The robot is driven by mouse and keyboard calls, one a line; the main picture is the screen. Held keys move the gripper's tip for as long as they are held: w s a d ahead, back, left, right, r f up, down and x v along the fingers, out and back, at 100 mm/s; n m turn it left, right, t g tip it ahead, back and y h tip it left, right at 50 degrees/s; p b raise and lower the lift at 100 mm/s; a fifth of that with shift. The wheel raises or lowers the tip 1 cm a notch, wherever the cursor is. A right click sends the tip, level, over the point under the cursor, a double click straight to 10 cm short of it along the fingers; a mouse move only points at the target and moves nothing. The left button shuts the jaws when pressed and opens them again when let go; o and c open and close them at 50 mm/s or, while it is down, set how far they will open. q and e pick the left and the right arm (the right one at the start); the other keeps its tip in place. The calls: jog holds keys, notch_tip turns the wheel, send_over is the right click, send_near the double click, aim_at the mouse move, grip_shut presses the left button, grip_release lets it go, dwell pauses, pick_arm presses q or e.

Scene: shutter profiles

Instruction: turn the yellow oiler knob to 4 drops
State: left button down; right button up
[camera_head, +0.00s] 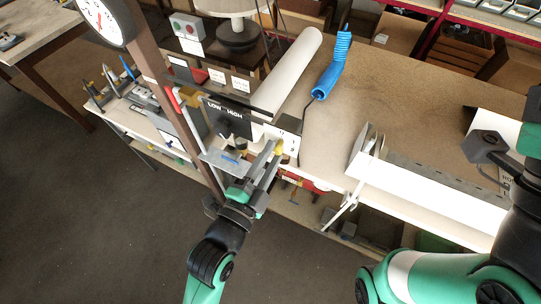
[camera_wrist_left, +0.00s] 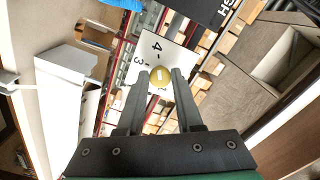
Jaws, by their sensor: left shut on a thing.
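The yellow oiler knob (camera_head: 279,147) sits on a white dial plate (camera_head: 290,142) at the bench's front edge. In the left wrist view the knob (camera_wrist_left: 160,76) lies between the fingertips, in front of the white plate (camera_wrist_left: 178,60) with 4 and 3 printed at its upper left. My left gripper (camera_head: 274,149) is shut on the knob, one finger on each side; it also shows in the left wrist view (camera_wrist_left: 162,78). I cannot tell which number the knob points at. My right arm is at the right edge of the head view; its fingertips do not show.
A black LOW/HIGH panel (camera_head: 227,118) stands left of the dial plate. A white roll (camera_head: 290,72) and a blue coiled hose (camera_head: 333,68) lie behind. A long white-and-grey profile (camera_head: 430,188) lies to the right. The brown bench top between them is clear.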

pick_arm(q)
jog(key=c, duration=0.6)
grip_release()
jog(key=v, duration=1.1)
jog(key=shift+s+a, duration=0.2)
jog(key=shift+s, duration=0.05)
